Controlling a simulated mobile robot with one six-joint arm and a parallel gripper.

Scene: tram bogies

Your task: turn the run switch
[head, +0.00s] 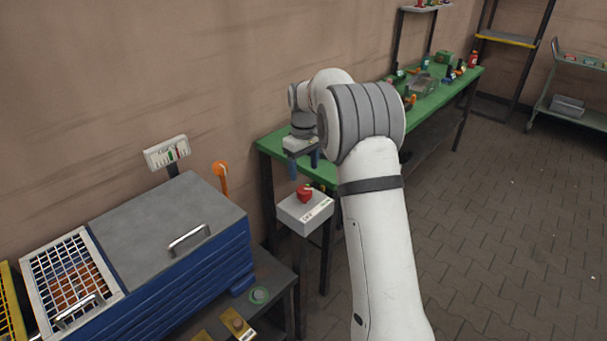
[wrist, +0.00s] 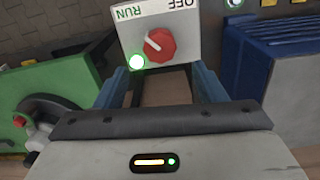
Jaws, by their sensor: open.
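The run switch is a red knob (head: 305,193) on a pale grey box (head: 292,212) standing on a post. In the wrist view the knob (wrist: 158,47) has a white pointer mark slanting up-left, towards the RUN lettering. OFF is at upper right, and the lettering is upside down. A green lamp (wrist: 137,62) beside the knob is lit. My gripper (head: 304,166) is open, with blue fingers pointing down, above the box and apart from the knob. In the wrist view the fingers of my gripper (wrist: 162,82) stand either side, with nothing between them.
A blue machine with a grey lid (head: 165,225) and white mesh cover (head: 72,275) stands at left, with an orange lever (head: 221,175) and indicator panel (head: 167,152). A green bench (head: 270,147) with small items runs behind. The paved floor at right is clear.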

